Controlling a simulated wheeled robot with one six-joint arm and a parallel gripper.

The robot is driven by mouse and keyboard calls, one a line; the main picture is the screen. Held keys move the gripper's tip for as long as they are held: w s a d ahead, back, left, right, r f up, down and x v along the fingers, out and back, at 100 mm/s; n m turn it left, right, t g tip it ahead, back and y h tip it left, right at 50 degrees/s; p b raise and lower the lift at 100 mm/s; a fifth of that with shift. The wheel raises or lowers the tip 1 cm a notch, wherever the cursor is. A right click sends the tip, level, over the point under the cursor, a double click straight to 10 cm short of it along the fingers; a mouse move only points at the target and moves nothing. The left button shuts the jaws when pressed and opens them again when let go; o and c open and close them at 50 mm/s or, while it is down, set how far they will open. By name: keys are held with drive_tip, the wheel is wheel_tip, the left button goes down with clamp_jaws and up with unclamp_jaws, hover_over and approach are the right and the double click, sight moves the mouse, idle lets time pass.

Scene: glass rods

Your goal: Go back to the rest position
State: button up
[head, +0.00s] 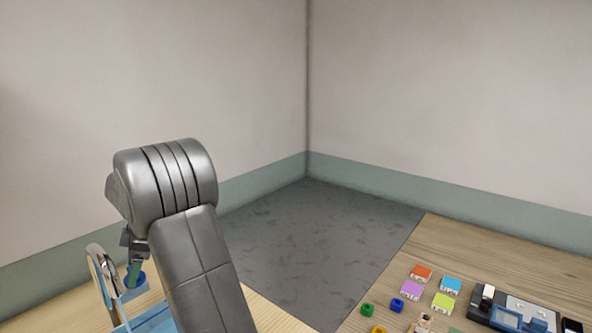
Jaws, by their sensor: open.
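My arm rises from the bottom of the head view and bends over on the left. My gripper (134,262) hangs below the bend, small and partly hidden by my own arm. It points down close above a round blue piece (136,281) on a pale blue stand (148,317) at the lower left. It is open; I cannot tell whether it touches the blue piece. No glass rod can be made out clearly.
A curved chrome piece (97,262) stands just left of the gripper. On the right wooden table (465,240) are an orange block (421,273), a purple block (411,289), other small coloured pieces and a black-and-grey device (530,309). Grey floor (310,240) lies between the tables.

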drive_tip(key=m+t, duration=0.1)
drive_tip(key=m, duration=0.2)
drive_tip(key=m+t+p, duration=0.1)
drive_tip(key=m, duration=0.2)
drive_tip(key=shift+s+r, duration=0.1)
drive_tip(key=shift+s, duration=0.1)
drive_tip(key=m+t+p, duration=0.2)
drive_tip(key=m, duration=0.3)
drive_tip(key=shift+s+m, duration=0.15)
drive_tip(key=shift+m, duration=0.15)
drive_tip(key=shift+m+t, duration=0.4)
drive_tip(key=shift+m, duration=0.2)
drive_tip(key=shift+h, duration=0.3)
